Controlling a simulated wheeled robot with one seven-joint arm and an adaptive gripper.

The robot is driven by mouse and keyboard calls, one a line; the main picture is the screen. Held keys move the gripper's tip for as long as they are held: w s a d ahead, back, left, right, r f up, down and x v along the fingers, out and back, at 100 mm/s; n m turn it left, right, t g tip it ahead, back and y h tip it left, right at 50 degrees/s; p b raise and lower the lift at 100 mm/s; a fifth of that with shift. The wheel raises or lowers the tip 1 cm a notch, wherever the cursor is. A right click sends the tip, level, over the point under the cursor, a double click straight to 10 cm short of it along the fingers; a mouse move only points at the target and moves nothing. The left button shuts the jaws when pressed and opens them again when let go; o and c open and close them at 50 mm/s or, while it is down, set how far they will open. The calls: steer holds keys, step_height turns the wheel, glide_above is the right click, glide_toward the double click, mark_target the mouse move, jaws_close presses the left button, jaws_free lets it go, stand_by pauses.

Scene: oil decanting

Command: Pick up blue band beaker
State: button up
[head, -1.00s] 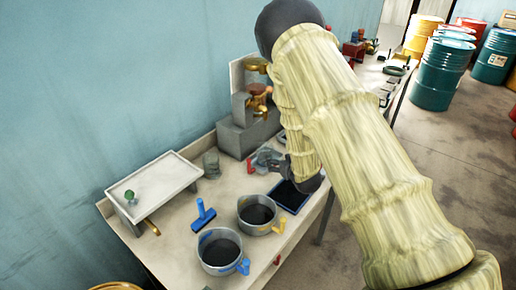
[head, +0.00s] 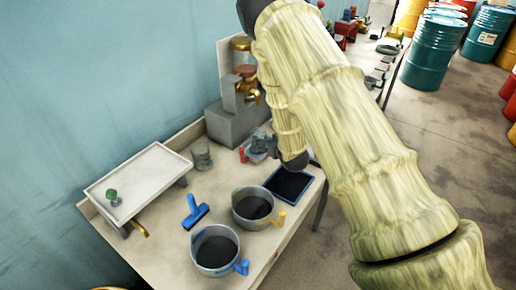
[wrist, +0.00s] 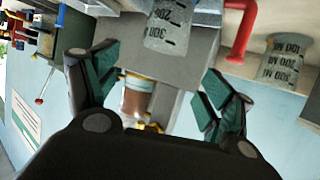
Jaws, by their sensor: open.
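In the wrist view, which looks inverted, a clear beaker (wrist: 170,26) with dark volume marks stands just beyond my gripper (wrist: 160,62), roughly in line with the gap between its fingers. A second marked beaker (wrist: 280,62) is off to the right, outside the fingers. It also shows in the head view (head: 202,156), by the grey block. I cannot make out a blue band on either beaker. My gripper is open, with nothing between its green-padded fingers. In the head view my arm hides most of it, near the beaker by the red handle.
A red handle (head: 243,154) stands between the beakers; it also shows in the wrist view (wrist: 240,32). A grey block (head: 232,124) with a copper tap is behind. Two pots (head: 217,252), a blue tool (head: 195,212), a dark tray (head: 290,186) and a raised white tray (head: 140,183) crowd the bench.

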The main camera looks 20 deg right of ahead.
steer(key=f+b, duration=0.1)
steer(key=f, duration=0.1)
steer(key=f+b, duration=0.1)
steer(key=w+f+b, duration=0.1)
steer(key=f, duration=0.1)
steer(key=shift+f+b, duration=0.3)
steer(key=shift+b, duration=0.1)
steer(key=shift+s+f+b, duration=0.3)
steer(key=shift+f+b, duration=0.05)
steer(key=shift+b, duration=0.3)
steer(key=shift+w+f, duration=0.1)
steer(key=shift+f, duration=0.05)
steer(key=p+x, duration=0.1)
steer(key=x, duration=0.3)
steer(key=shift+w+p, duration=0.3)
steer(key=shift+p, duration=0.1)
steer(key=shift+w+f, duration=0.3)
steer(key=shift+w, duration=0.15)
steer(key=shift+w+a+r+p, duration=0.1)
steer(key=shift+w+r+p, duration=0.1)
steer(key=shift+w+p, duration=0.25)
steer(key=w+p, duration=0.2)
steer(key=shift+w+a+f, duration=0.15)
steer(key=shift+w, duration=0.2)
steer(key=shift+p+x, duration=0.3)
steer(key=shift+x, duration=0.6)
steer(key=shift+s+f, duration=0.1)
